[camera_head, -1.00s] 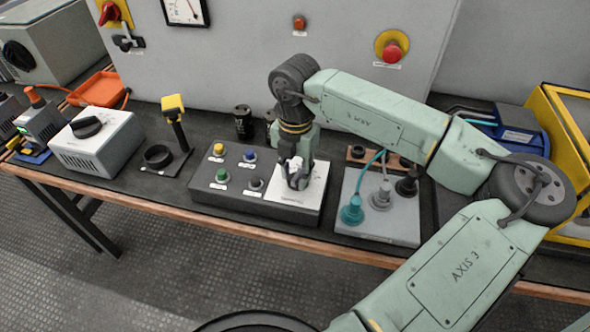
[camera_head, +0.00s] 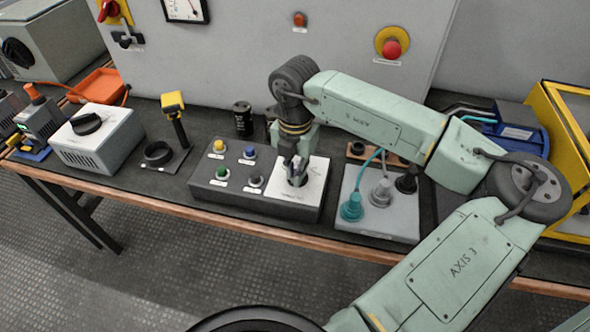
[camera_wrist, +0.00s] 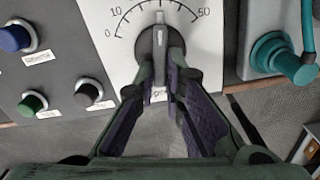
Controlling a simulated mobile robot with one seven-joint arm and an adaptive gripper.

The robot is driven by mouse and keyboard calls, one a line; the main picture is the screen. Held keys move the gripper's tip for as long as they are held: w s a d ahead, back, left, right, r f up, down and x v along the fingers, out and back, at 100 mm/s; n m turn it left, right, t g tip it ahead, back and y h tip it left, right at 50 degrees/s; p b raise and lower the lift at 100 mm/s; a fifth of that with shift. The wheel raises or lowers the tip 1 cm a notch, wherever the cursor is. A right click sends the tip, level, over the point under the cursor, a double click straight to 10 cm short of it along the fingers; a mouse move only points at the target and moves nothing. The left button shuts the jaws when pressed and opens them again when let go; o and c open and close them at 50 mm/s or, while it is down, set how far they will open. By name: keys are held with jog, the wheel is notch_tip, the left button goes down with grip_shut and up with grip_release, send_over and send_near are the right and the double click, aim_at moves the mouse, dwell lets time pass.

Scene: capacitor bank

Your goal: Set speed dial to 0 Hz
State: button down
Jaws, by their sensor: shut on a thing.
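The speed dial is a dark round knob (camera_wrist: 158,48) on a white plate (camera_wrist: 80,10) with a printed scale. The wrist view shows 0 and 10 at the left and 50 at the right. The knob's light pointer line points up the picture, between 10 and 50. My gripper (camera_wrist: 160,70) is shut on the knob, with a finger on either side. In the head view my gripper (camera_head: 297,178) stands over the white plate (camera_head: 311,176) and hides much of the dial.
A black cylinder (camera_head: 243,119) stands behind.

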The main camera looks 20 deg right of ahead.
jog(key=shift+f+b, duration=0.15)
jog(key=shift+b, duration=0.35)
jog(key=shift+n+b, duration=0.4)
jog(key=shift+b, duration=0.05)
jog(key=n+b, duration=0.2)
jog(key=b, duration=0.1)
jog(key=shift+s+d+f, duration=0.1)
jog(key=shift+d+f, duration=0.05)
jog(key=shift+f, duration=0.05)
jog(key=n+b, duration=0.4)
jog(key=b, duration=0.1)
jog(key=shift+s+d+r+n, duration=0.1)
jog(key=shift+d+n, duration=0.15)
jog(key=shift+n, duration=0.05)
jog(key=n+b, duration=0.2)
jog(key=n, duration=0.1)
jog(key=shift+d+r+n, duration=0.1)
jog(key=shift+d+n, duration=0.1)
jog(key=shift+n, duration=0.1)
jog(key=shift+d+r+n+b, duration=0.1)
jog(key=shift+d+n+b, duration=0.1)
jog(key=shift+n+b, duration=1.05)
jog(key=shift+n+p, duration=0.35)
jog(key=shift+n, duration=0.2)
jog(key=c, duration=1.7)
grip_release()
